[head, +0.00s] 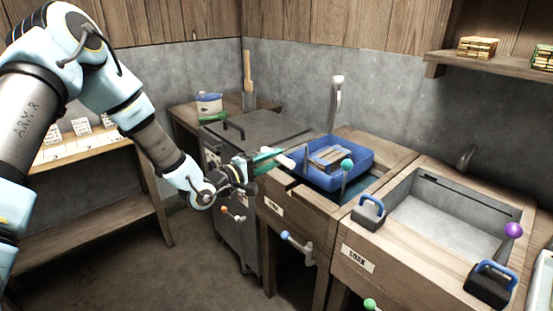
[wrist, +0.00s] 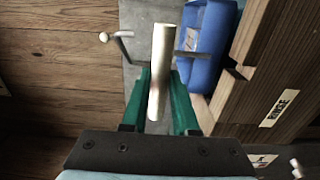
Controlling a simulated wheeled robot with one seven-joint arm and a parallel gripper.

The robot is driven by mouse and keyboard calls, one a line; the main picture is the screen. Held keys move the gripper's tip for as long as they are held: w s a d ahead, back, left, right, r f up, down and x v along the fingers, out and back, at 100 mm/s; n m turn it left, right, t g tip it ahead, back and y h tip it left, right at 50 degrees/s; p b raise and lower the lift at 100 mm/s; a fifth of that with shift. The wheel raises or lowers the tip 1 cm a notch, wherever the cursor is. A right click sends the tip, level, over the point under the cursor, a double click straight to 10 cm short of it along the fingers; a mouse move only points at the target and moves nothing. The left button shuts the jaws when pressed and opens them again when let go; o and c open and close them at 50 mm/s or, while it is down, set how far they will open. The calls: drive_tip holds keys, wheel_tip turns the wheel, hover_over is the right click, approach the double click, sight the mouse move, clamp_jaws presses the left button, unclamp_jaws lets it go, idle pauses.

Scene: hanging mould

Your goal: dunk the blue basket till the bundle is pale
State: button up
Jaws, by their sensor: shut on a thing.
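The blue basket (head: 357,177) is at the left wooden basin, with teal colour (head: 375,186) showing beside it; how deep it sits is unclear. A brownish bundle (head: 328,156) lies in the basket. My gripper (head: 270,158) is left of the basket, its green fingers shut on a white rod-like handle (head: 285,160). In the wrist view the handle (wrist: 160,65) stands between the fingers, and part of the basket (wrist: 212,45) shows to its right. The handle's far end is near the basket; I cannot see clearly how they join.
A grey cabinet (head: 255,128) stands left of the basin. A teal-knobbed lever (head: 346,166) rises in front of the basket, and a pale spout (head: 336,95) stands behind it.

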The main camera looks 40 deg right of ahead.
wheel_tip(320, 180, down, 16)
drive_tip(key=b, duration=1.1)
drive_tip(key=shift+r, duration=0.25)
drive_tip(key=shift+a+f, duration=0.1)
drive_tip(key=shift+a, duration=0.05)
wheel_tip(320, 180, up, 16)
drive_tip(key=p, duration=1)
drive_tip(key=shift+d, duration=0.2)
drive_tip(key=shift+f, duration=0.15)
